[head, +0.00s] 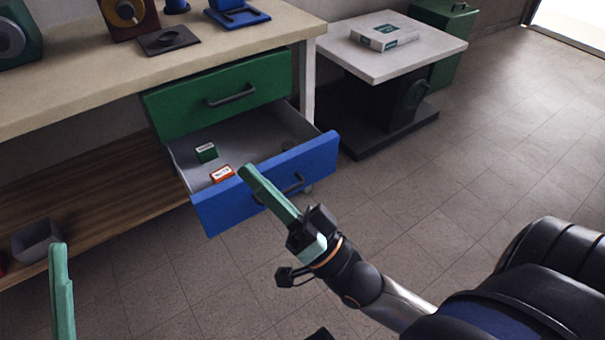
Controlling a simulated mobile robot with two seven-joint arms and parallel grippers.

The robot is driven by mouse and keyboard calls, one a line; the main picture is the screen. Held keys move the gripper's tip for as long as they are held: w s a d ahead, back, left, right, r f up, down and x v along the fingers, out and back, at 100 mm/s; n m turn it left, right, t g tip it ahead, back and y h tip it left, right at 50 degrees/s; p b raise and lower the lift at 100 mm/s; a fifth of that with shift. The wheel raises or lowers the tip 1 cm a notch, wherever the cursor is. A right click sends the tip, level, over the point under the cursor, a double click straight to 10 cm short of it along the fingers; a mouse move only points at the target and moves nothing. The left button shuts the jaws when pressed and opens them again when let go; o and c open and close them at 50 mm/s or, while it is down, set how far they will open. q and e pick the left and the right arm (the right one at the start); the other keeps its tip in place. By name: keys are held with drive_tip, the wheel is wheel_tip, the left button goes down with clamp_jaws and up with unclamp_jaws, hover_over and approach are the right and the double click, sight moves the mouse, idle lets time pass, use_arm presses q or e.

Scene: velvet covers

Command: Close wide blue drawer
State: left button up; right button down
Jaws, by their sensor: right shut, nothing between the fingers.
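The wide blue drawer (221,209) is pulled out below a green drawer (190,101) under the workbench. Its grey inside shows, holding a small green box (206,152) and an orange box (222,173). Its dark handle (293,186) is partly hidden behind my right gripper. My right gripper (246,172) is shut and empty, its fingers in front of the blue front and their tips near its top edge. I cannot tell whether they touch it. My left gripper (60,290) shows only in part at the lower left; its jaw state is unclear.
The workbench top (80,85) holds several items at the back. A white-topped table (340,50) with a box (384,37) on it stands to the right. A grey bin (37,240) sits on the wooden lower shelf (100,195).

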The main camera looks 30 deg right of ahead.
drive_tip(key=w+d+f+m+g+h+p, duration=0.1)
drive_tip(key=d+f+m+g+h, duration=0.15)
drive_tip(key=f+m, duration=0.7)
drive_tip(key=w+d+f+m+g+h+p, duration=0.15)
drive_tip(key=d+f+m+h, duration=0.35)
drive_tip(key=m, duration=0.7)
drive_tip(key=w+d+f+m+g+h+p, duration=0.1)
drive_tip(key=f+m+h+p, duration=0.1)
drive_tip(key=f+m, duration=0.75)
drive_tip(key=shift+m, duration=0.7)
drive_tip(key=w, duration=0.4)
drive_tip(key=w+b, duration=0.1)
drive_tip(key=w, duration=0.4)
drive_tip(key=w+r, duration=0.1)
drive_tip(key=w, duration=0.4)
drive_tip(key=shift+b, duration=0.35)
use_arm(q)
drive_tip(key=r, duration=0.1)
drive_tip(key=s+r+m+h, duration=0.1)
drive_tip(key=r, duration=0.1)
drive_tip(key=s+r+m+h, duration=0.1)
drive_tip(key=r, duration=0.1)
drive_tip(key=shift+d, duration=0.15)
use_arm(e)
drive_tip(key=shift+w, duration=0.15)
use_arm(q)
drive_tip(key=shift+w, duration=0.1)
